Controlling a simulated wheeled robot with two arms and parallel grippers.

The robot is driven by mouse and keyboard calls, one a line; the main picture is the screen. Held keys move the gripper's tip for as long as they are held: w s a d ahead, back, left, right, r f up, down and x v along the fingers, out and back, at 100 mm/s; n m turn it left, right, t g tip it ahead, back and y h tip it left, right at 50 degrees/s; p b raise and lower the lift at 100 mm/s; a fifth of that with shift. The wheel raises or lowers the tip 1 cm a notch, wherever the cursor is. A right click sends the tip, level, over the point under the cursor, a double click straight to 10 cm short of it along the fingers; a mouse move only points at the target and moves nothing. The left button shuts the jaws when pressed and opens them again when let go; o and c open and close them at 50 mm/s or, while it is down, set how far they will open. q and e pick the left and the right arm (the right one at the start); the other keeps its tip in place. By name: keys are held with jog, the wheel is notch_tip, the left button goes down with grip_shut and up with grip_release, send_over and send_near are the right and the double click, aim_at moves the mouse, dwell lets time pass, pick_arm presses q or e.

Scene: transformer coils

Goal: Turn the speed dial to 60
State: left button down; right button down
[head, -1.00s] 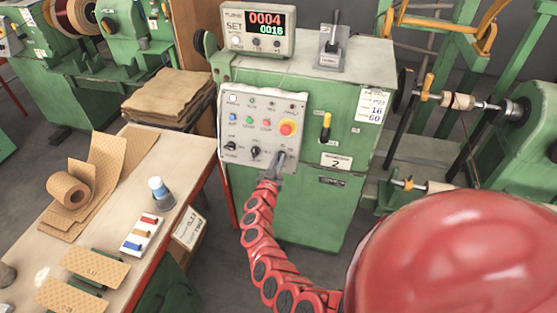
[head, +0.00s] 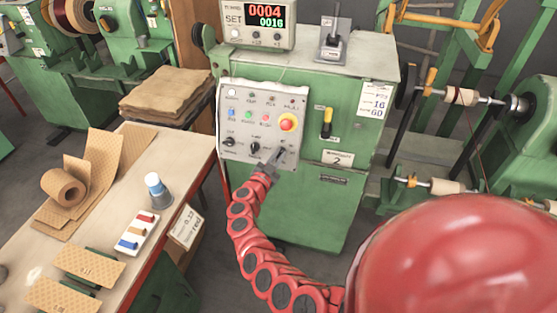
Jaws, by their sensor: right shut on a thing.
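The grey control panel (head: 262,108) is on the front of the green machine cabinet (head: 310,205). It carries several lamps and buttons, a red mushroom button on yellow (head: 287,122) and a row of dark knobs along its lower part. My right gripper (head: 278,157) is at the panel's lower right, shut on the knob there, which it mostly hides. I cannot read that knob's scale or pointer. Another black knob (head: 254,147) shows just left of the gripper. My left gripper is not in view.
A display box (head: 258,22) reading 0004 and 0016 stands on the cabinet, with a lever switch (head: 333,45) to its right. A black-and-yellow handle (head: 326,122) sits right of the panel. A workbench (head: 110,222) with paper rolls stands at left.

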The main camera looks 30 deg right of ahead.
jog(key=shift+m+g+b, duration=1)
jog(key=shift+m+b, duration=0.3)
jog(key=shift+m, duration=0.9)
jog(key=c, duration=0.9)
grip_release()
jog(key=b+v, duration=0.2)
jog(key=v, duration=1.5)
jog(key=shift+a+f, duration=0.15)
jog(key=shift+s, duration=0.15)
